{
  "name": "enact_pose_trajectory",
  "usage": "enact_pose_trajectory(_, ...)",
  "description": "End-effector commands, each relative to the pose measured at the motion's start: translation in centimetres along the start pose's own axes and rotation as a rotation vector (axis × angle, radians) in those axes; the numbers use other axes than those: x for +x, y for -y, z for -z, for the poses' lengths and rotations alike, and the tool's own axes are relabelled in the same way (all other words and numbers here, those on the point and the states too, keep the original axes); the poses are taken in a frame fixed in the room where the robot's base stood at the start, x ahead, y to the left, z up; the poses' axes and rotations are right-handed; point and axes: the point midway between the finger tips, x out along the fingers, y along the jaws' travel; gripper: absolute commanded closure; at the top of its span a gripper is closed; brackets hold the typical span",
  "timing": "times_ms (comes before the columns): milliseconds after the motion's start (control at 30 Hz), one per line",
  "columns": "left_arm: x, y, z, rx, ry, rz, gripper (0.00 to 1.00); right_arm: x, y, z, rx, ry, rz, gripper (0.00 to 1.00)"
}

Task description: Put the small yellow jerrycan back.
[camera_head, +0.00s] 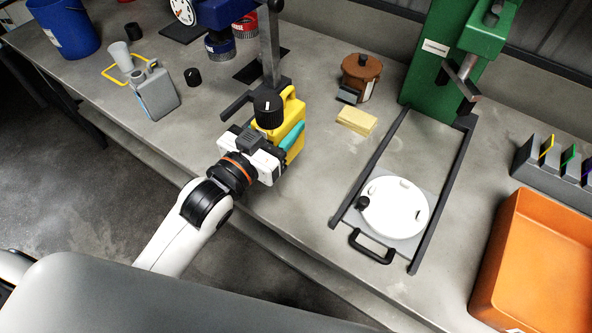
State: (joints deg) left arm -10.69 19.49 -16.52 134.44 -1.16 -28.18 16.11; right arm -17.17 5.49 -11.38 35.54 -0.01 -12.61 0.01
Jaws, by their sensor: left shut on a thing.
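The small yellow jerrycan (294,117) has a black cap and stands upright near the middle of the workbench, at the foot of a dark stand. A yellow outline (116,72) is marked on the bench at the upper left, beside a grey jerrycan (156,92). My right gripper is not in view.
A blue bucket (70,29), a black cap (193,77) and a dark stand (270,50) are to the left and behind. A brown pot (361,75), a yellow sponge (357,120), a white lid (397,208) and an orange bin (540,265) are to the right.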

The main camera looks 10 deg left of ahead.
Motion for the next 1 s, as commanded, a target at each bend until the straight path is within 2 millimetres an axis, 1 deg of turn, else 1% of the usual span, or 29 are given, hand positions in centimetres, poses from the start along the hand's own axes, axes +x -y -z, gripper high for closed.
enact_pose_trajectory(100, -0.1, 0.2, 1.8, -0.001, -0.003, -0.001, 1.0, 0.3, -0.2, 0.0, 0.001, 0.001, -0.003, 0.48)
enact_pose_trajectory(233, -0.1, 0.2, 4.2, -0.001, -0.003, -0.001, 1.0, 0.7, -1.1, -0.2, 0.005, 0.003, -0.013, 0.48)
enact_pose_trajectory(300, -0.1, 0.2, 5.1, -0.001, -0.002, -0.001, 1.0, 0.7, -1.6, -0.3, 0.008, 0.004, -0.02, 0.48)
enact_pose_trajectory(400, -0.1, 0.2, 5.8, -0.001, 0.001, 0.0, 1.0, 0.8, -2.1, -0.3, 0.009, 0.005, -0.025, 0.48)
enact_pose_trajectory(467, -0.1, 0.2, 6.4, -0.002, 0.001, 0.0, 1.0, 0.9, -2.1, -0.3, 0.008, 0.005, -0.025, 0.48)
enact_pose_trajectory(600, 0.0, 0.2, 8.4, -0.001, 0.0, -0.001, 1.0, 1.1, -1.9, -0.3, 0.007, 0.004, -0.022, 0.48)
enact_pose_trajectory(667, -0.1, 0.2, 9.1, -0.002, -0.001, -0.001, 1.0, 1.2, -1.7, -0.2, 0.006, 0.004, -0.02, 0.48)
enact_pose_trajectory(767, -0.1, 0.2, 9.6, -0.002, 0.002, 0.0, 1.0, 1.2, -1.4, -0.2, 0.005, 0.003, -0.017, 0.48)
enact_pose_trajectory(1000, -0.1, 0.2, 9.6, -0.001, 0.003, 0.0, 1.0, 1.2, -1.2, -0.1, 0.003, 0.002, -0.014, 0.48)
